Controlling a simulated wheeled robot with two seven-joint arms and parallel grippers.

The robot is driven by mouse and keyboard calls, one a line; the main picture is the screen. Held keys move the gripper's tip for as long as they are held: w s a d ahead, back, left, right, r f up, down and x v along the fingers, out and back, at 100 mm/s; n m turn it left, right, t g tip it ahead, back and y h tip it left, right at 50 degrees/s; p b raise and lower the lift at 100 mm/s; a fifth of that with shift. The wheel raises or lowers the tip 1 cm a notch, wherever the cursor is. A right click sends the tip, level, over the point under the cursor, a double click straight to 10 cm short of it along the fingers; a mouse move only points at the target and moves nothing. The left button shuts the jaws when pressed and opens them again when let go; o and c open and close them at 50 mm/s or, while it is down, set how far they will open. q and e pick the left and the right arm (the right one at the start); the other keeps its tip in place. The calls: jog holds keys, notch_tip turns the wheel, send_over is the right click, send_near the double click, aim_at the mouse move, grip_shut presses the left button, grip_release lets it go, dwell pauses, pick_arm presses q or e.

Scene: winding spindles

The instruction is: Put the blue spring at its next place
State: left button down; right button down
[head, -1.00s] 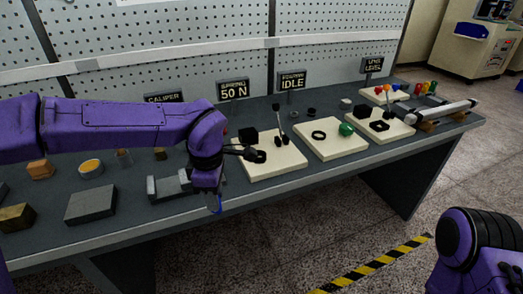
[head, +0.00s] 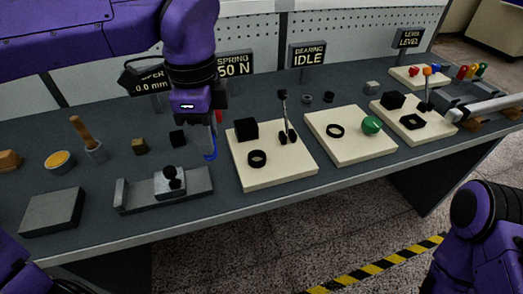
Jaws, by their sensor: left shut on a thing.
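My left gripper (head: 211,122) hangs over the back of the bench and is shut on the blue spring (head: 210,149). Only a thin blue piece of it shows below the fingers, beside a small red bit. The spring is above and left of a cream board (head: 272,177) that carries a black block (head: 246,130), a black ring (head: 257,159) and an upright lever (head: 285,115). The sign "SPRING 50 N" (head: 234,65) stands behind, partly covered by my arm. My right arm shows at the lower right; its gripper is out of view.
A grey vise-like fixture (head: 165,191) stands front left, with a grey block (head: 52,211) beside it. A second cream board (head: 355,149) holds a ring and a green ball (head: 371,125). Further boards stand right. Small black (head: 177,139) and brown (head: 139,146) blocks lie left of the gripper.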

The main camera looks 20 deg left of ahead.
pick_arm(q)
jog(key=w+d+f+p, duration=0.1)
jog(key=w+f, duration=0.2)
jog(key=w, duration=0.1)
jog(key=w+d+f+p, duration=0.1)
jog(key=w+d+f, duration=0.1)
jog(key=w+f, duration=0.1)
jog(key=w+d+f+p, duration=0.1)
jog(key=w+f, duration=0.2)
jog(key=w, duration=0.2)
jog(key=shift+d+p, duration=0.4)
jog(key=f, duration=0.3)
jog(key=shift+w+d+f, duration=0.2)
jog(key=shift+w+f, duration=0.05)
jog(key=shift+f, duration=0.1)
jog(key=shift+f, duration=0.1)
jog(key=shift+f, duration=0.15)
jog(key=c, duration=0.9)
grip_release()
